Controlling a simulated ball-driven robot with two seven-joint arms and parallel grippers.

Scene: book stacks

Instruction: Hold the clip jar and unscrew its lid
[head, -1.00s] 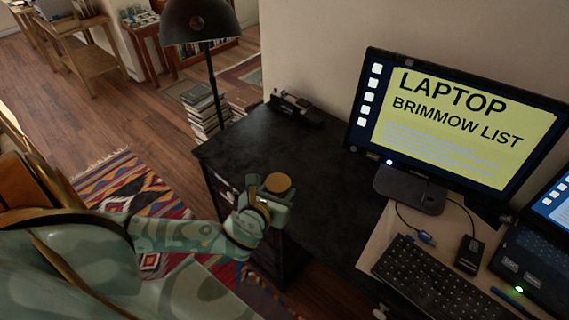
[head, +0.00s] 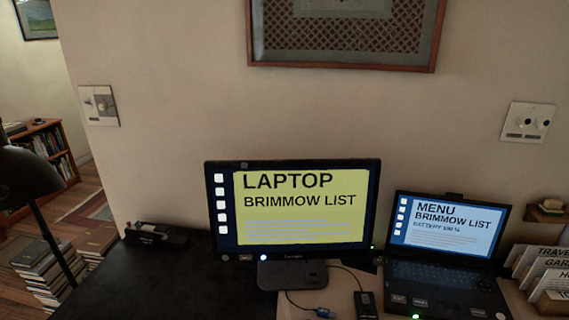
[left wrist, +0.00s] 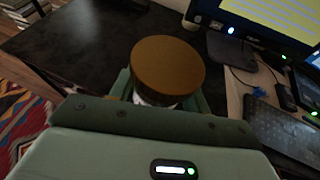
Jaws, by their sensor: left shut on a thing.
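The clip jar shows in the left wrist view as a round brown lid (left wrist: 168,68) on a pale body, most of which is hidden below the lid and behind the gripper. My left gripper (left wrist: 165,98) is shut on the jar, with its green fingers on either side under the lid. The lid sits on the jar. The jar is held near the black desk (left wrist: 95,35). Neither gripper nor the jar is in the head view now.
A monitor (head: 293,207) and a laptop (head: 445,250) stand on the desk, with a black box-like device (head: 155,234) at its left. A lamp (head: 30,180) and book stacks (head: 50,275) are at the far left. The black desk top left of the monitor is mostly clear.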

